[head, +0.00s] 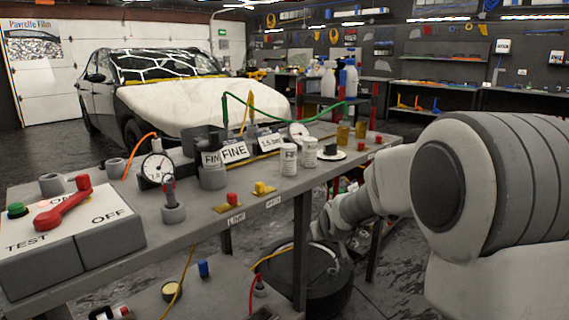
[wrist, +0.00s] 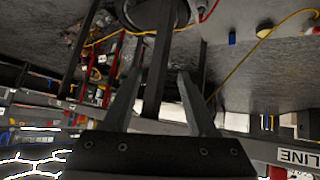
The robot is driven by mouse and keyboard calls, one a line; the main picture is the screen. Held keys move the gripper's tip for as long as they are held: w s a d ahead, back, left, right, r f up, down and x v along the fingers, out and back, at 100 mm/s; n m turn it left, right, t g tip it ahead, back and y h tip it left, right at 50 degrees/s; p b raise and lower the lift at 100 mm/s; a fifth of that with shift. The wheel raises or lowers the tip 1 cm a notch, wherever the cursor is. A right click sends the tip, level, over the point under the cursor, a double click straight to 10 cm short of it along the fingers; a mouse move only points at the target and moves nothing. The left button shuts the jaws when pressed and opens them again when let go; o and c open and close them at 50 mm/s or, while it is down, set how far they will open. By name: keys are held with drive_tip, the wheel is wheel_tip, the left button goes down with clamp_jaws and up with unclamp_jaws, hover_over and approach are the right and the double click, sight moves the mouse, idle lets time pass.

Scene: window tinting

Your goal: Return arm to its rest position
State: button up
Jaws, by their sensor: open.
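My arm reaches in from the right of the head view and hangs low beside the workbench (head: 265,195). My gripper (head: 320,232) is small there, by the bench's right-hand side and above a dark tire on the floor. In the wrist view my gripper (wrist: 162,75) has its two fingers spread apart. Nothing is held between them. A dark bench leg (wrist: 159,75) shows in the gap behind the fingers; I cannot tell how far off it is. The wrist picture looks turned over, with the floor at the top.
The bench carries a gauge (head: 155,167), a red-levered switch box (head: 75,235), white cans (head: 289,160) and small valves. The tire (head: 300,285) lies below. A car (head: 165,85) stands behind. Stocked shelves line the back wall. A yellow hose (head: 185,265) runs below the bench.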

drive_tip(key=s+d+r+m+g+h, duration=0.1)
drive_tip(key=s+d+r, duration=0.1)
drive_tip(key=s+r, duration=0.35)
drive_tip(key=s+d+r, duration=0.2)
drive_tip(key=s+r, duration=0.1)
drive_tip(key=s, duration=0.6)
drive_tip(key=s+m+g+p, duration=0.1)
drive_tip(key=s+m+g, duration=0.15)
drive_tip(key=s, duration=1.95)
wheel_tip(320, 180, up, 28)
drive_tip(key=p, duration=2.7)
drive_tip(key=shift+w+d+n, duration=0.15)
drive_tip(key=shift+d+n, duration=0.25)
drive_tip(key=shift+n, duration=0.05)
